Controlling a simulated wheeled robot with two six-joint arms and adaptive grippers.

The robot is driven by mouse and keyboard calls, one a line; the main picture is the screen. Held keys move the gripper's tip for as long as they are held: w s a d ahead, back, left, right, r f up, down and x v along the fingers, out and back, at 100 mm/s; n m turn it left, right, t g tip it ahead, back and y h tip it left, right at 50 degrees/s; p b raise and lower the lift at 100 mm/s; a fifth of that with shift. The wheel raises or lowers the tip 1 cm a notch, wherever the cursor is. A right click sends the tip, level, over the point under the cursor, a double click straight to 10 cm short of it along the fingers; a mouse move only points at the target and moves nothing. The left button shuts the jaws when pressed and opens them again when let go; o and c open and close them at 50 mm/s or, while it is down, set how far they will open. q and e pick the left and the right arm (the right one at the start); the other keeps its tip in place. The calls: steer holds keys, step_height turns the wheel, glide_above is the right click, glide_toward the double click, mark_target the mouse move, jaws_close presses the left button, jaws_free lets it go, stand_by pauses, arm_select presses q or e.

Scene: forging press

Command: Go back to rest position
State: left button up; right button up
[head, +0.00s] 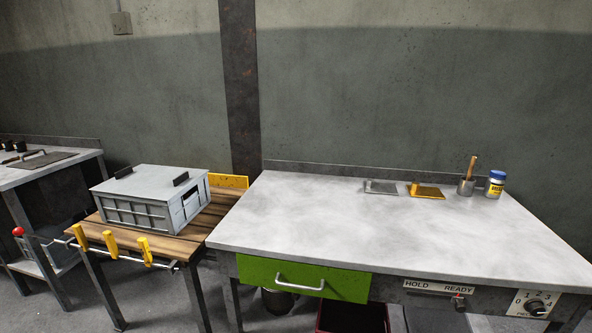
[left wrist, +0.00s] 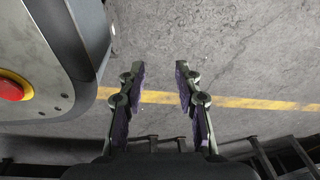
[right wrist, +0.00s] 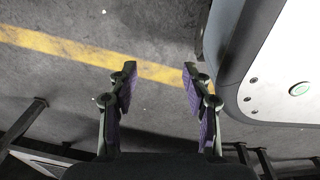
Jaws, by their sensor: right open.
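My left gripper (left wrist: 160,78) shows in the left wrist view with its two fingers apart and nothing between them, above the bare floor. My right gripper (right wrist: 157,80) shows in the right wrist view, also open and empty above the floor. Both hang beside my own base, whose rounded body shows at the edge of each wrist view. Neither gripper nor arm is in the head view.
A grey-topped workbench (head: 330,225) has a shut green drawer (head: 303,279). On it are a grey tray (head: 381,187), a yellow tray (head: 427,191), a cup with a brush (head: 466,186) and a jar (head: 495,184). A grey crate (head: 150,198) stands on a wooden table (head: 186,243).

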arm_select(q)
steer(key=s+r+p, duration=0.2)
steer(key=r+p, duration=0.4)
steer(key=s+r+p, duration=0.2)
steer(key=r+p, duration=0.4)
steer(key=r, duration=0.1)
steer(key=shift+s+r+p, duration=0.3)
steer(key=shift+s+p, duration=0.1)
arm_select(e)
steer(key=s+r, duration=0.4)
steer(key=r, duration=0.9)
steer(key=shift+d+r, duration=0.35)
steer(key=shift+d, duration=0.05)
steer(key=shift+s, duration=0.1)
arm_select(q)
steer(key=shift+w, duration=0.1)
arm_select(e)
steer(key=shift+s, duration=0.1)
